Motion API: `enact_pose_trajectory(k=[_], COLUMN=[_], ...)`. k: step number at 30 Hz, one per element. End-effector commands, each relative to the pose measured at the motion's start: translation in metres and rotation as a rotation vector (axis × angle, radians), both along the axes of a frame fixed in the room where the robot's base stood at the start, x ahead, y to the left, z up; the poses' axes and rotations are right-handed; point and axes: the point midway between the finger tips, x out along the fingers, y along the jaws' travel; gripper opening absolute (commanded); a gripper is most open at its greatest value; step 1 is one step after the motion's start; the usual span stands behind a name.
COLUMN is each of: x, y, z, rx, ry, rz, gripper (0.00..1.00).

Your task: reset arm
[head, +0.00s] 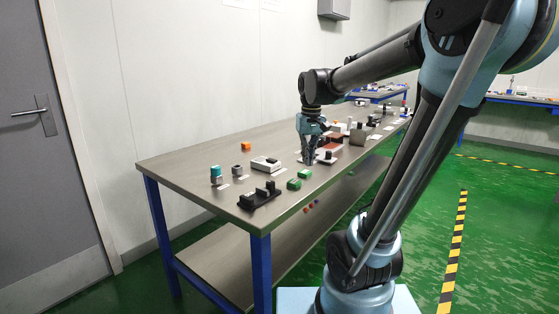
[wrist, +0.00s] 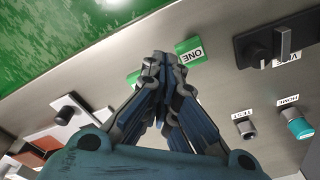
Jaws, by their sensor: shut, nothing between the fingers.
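My arm reaches over the workbench (head: 210,166) in the head view. My gripper (head: 309,161) points down above the table, beside the two green blocks. In the wrist view my gripper (wrist: 158,62) is shut with its fingertips together and nothing between them. I cannot tell the exact height of the fingertips above the table.
A black device with a lever (head: 259,196) stands at the near front. A teal-topped knob (head: 215,172), a grey button (head: 237,170), a white box (head: 265,163) and an orange block (head: 246,146) stand nearby. More devices stand farther along. A grey door (head: 60,150) is at left.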

Motion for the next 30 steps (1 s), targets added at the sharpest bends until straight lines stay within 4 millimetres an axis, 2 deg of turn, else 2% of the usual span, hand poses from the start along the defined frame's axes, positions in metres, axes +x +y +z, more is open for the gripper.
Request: enact_pose_trajectory(k=[1, 6, 11, 18, 24, 30], x=[-0.014, -0.055, -0.092, -0.144, -0.175, -0.188], y=[-0.01, -0.035, -0.055, -0.078, -0.089, -0.093], z=[-0.007, -0.031, -0.058, -0.106, -0.144, -0.161], rx=[0.002, 0.006, 0.008, 0.01, 0.011, 0.01], ry=[-0.007, -0.03, -0.052, -0.085, -0.109, -0.118], rz=[-0.016, -0.059, -0.1, -0.16, -0.202, -0.219], gripper=[0.0, 0.0, 0.0, 0.0, 0.0, 0.0])
